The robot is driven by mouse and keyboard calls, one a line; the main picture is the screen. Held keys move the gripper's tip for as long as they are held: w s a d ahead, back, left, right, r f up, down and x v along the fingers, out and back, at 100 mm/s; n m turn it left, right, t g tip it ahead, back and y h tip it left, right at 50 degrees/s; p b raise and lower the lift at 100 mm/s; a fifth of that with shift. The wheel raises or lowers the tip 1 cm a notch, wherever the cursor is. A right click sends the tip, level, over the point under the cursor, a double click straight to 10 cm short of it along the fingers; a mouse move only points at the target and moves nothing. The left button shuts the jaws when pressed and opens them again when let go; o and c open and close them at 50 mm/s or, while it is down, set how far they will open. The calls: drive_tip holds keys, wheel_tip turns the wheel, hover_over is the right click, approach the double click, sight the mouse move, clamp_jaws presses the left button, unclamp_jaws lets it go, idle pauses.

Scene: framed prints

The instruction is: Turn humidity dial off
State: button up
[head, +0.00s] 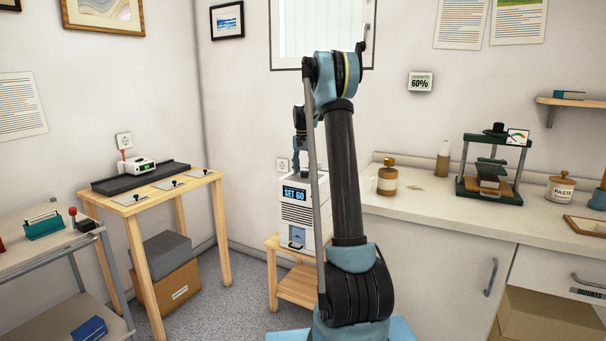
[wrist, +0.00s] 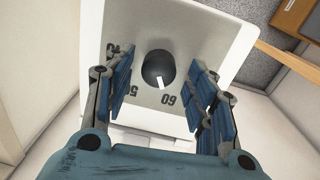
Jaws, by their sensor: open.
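The humidity dial (wrist: 158,70) is a dark round knob with a white pointer mark, on the grey top panel of a white unit. In the wrist view its pointer is near the printed 60; a 50 and another partly hidden number show to the left. My gripper (wrist: 165,88) is open, with one blue-padded finger on each side of the dial, apart from it. In the head view the white unit (head: 297,222) has a display reading SET 60, and my gripper (head: 299,160) is above it, pointing down. The dial is not clear in that view.
The unit stands on a low wooden stand (head: 298,285). A wall display (head: 420,82) reads 60%. The counter (head: 430,214) at right holds a jar (head: 387,181) and a press (head: 492,172). A wooden table (head: 150,205) stands at left.

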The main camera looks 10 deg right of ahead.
drive_tip(key=shift+f, duration=0.5)
drive_tip(key=c, duration=1.1)
drive_tip(key=shift+o, duration=0.2)
drive_tip(key=shift+a, duration=0.15)
